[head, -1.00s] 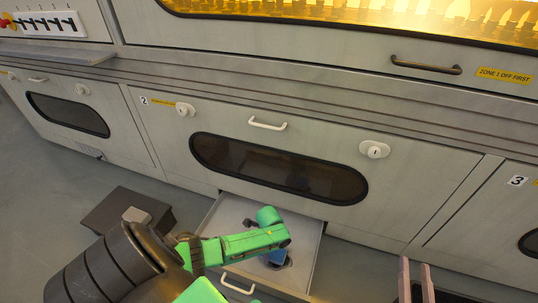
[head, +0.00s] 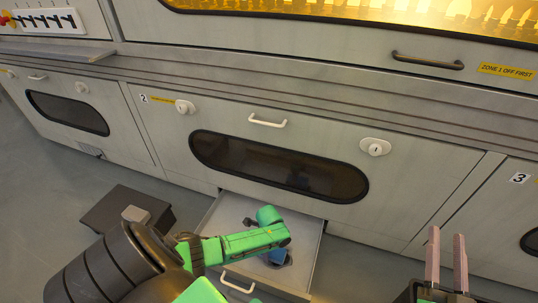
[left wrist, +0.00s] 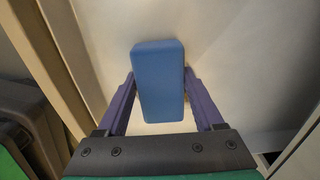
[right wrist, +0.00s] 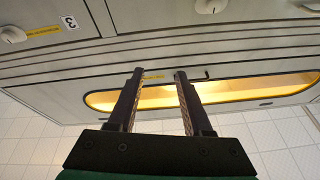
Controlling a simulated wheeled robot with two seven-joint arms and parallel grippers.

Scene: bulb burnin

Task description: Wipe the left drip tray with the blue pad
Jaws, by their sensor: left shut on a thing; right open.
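The blue pad (head: 278,256) is in the open drip tray (head: 313,262), a pale drawer pulled out low under the door marked 2. My left gripper (head: 272,262) reaches down into the tray, partly hidden by my green arm. In the left wrist view the blue pad (left wrist: 158,75) sits between the two purple fingers, which are shut on it, above the pale tray floor (left wrist: 220,35). I cannot tell whether the pad touches the floor. My right gripper (head: 447,242) is open and empty, raised at the right, with its fingers apart in the right wrist view (right wrist: 159,75).
The tray has a white front handle (head: 238,287). The cabinet door (head: 400,190) with its window (head: 278,167) stands just behind it. A dark box (head: 125,215) is on the floor to the left. A yellow-lit window (head: 400,12) runs along the top.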

